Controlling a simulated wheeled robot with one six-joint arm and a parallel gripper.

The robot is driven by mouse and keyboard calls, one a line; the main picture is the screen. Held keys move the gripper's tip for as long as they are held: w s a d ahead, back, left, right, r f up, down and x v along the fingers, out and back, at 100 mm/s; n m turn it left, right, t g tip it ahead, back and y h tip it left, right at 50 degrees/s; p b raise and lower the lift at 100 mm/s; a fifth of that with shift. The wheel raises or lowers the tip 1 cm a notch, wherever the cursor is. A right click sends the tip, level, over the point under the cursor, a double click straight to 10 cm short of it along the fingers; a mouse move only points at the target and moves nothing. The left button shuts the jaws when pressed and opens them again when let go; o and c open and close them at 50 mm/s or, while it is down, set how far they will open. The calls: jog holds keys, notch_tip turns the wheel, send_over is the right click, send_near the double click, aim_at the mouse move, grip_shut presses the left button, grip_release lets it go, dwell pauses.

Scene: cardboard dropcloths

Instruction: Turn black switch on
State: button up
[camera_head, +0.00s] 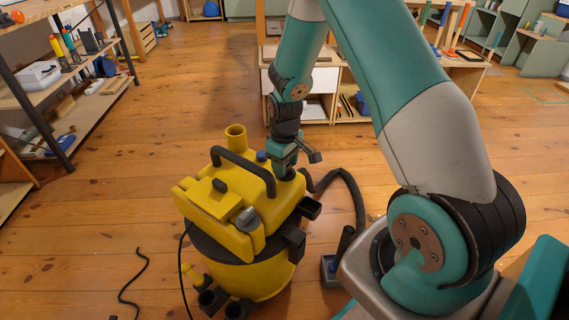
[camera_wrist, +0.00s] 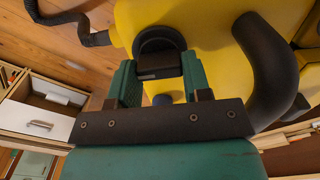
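A yellow vacuum cleaner (camera_head: 230,240) with a black handle (camera_head: 243,170) stands on the wooden floor; its yellow top fills much of the wrist view (camera_wrist: 210,30). My gripper (camera_head: 285,174) points down at the right end of the top, beside the handle. In the wrist view its two green fingers (camera_wrist: 161,82) are apart. A round black part with a flat dark piece (camera_wrist: 160,62), perhaps the switch, shows between and beyond the fingertips. I cannot tell whether the fingers touch it. The gripper hides this spot in the head view.
A black hose (camera_head: 350,190) curves right of the vacuum, and a cord (camera_head: 135,275) lies on the floor at left. A blue knob (camera_head: 261,156) sits near the handle. Shelves (camera_head: 75,125) stand at left, a workbench (camera_head: 325,95) behind. Floor between is mostly clear.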

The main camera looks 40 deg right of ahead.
jog(key=shift+r+m+p, duration=0.1)
jog(key=shift+m+p, duration=0.3)
jog(key=shift+p, duration=0.05)
jog(key=shift+m+p, duration=0.55)
jog(key=shift+m, duration=0.05)
jog(key=m+p, duration=0.2)
jog(key=m, duration=0.1)
jog(key=shift+d+r+m, duration=0.1)
jog(key=shift+m, duration=0.2)
jog(key=m+p, duration=0.3)
jog(key=m, duration=0.3)
jog(key=shift+p, duration=0.35)
jog(key=shift+f+m, duration=0.2)
jog(key=shift+m, duration=0.1)
jog(key=o, duration=0.9)
jog(key=shift+r, duration=0.1)
notch_tip(320, 180, up, 17)
jog(key=p, duration=0.3)
jog(key=shift+r+p, duration=0.15)
jog(key=shift+p, duration=0.15)
